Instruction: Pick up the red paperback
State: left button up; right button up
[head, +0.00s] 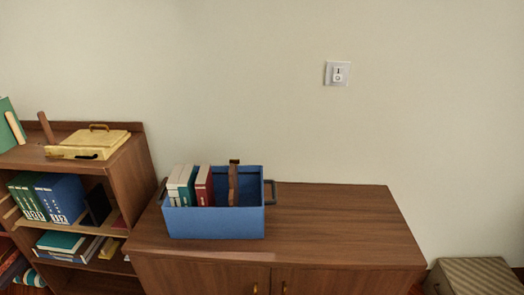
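A blue crate (215,224) with dark side handles stands on the left part of the brown cabinet. Several books stand upright in its left half. A dark red book (204,186) with a pale page edge is the rightmost of them. I cannot tell for sure which red one is the paperback. The books' lower parts are hidden by the crate's front wall. Neither of my grippers is in view.
A brown upright piece (233,182) stands in the crate, right of the books. The cabinet top (340,220) is clear right of the crate. A bookshelf (140,180) with books and a yellow case (92,146) adjoins at left. A striped box (470,277) sits lower right.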

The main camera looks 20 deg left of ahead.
aim_at(204, 188)
jog(key=k+j, duration=0.2)
jog(key=j, duration=0.2)
jog(key=k+j, duration=0.25)
jog(key=j, duration=0.2)
jog(key=k+j+z, duration=0.1)
jog(key=j, duration=0.3)
jog(key=k, duration=0.1)
